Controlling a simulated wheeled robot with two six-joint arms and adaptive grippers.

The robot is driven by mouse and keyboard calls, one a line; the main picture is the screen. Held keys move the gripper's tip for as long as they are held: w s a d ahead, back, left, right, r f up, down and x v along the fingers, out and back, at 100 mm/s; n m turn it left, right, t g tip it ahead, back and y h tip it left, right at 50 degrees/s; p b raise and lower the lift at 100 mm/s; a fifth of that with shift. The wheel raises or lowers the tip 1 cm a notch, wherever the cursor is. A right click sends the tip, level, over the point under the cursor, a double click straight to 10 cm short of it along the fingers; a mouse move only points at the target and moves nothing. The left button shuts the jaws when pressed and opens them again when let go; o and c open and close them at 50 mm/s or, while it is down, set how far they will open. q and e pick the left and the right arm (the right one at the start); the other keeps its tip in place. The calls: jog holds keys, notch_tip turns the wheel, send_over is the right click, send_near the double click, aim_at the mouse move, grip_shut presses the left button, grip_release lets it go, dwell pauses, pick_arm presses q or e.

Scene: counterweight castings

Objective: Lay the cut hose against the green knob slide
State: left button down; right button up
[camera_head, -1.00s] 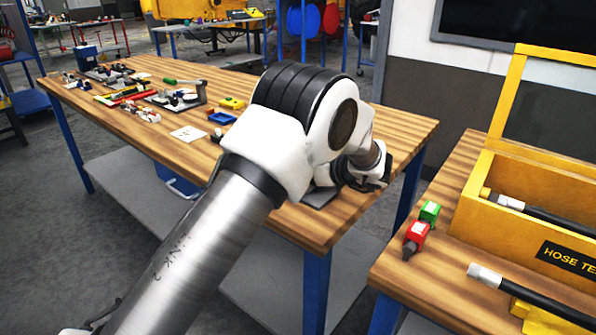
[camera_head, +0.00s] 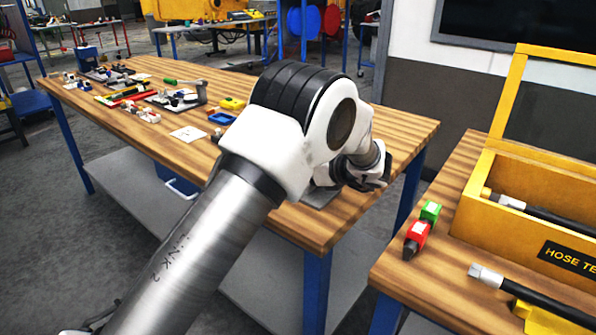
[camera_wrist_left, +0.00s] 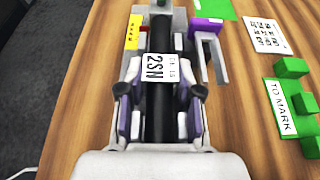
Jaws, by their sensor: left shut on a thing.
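In the left wrist view the cut hose (camera_wrist_left: 159,118) is a black length with a white tag reading 2SN. It runs away from me between the fingers of my left gripper (camera_wrist_left: 160,103), which is shut on it. A grey fixture (camera_wrist_left: 213,60) with a purple block lies beyond and beside the hose; whether they touch is unclear. My right gripper is out of view.
A yellow hose box (camera_head: 485,205) with dark hoses stands on the right table, near a green block (camera_head: 430,211) and a red block (camera_head: 417,234). Small tools and parts crowd the far left of the wooden table (camera_head: 240,175). A gap separates the tables.

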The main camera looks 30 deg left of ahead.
pick_arm(q)
jog(key=shift+a, duration=0.1)
dwell(0.5)
jog(key=c, duration=0.7)
grip_release()
jog(key=shift+r, duration=0.1)
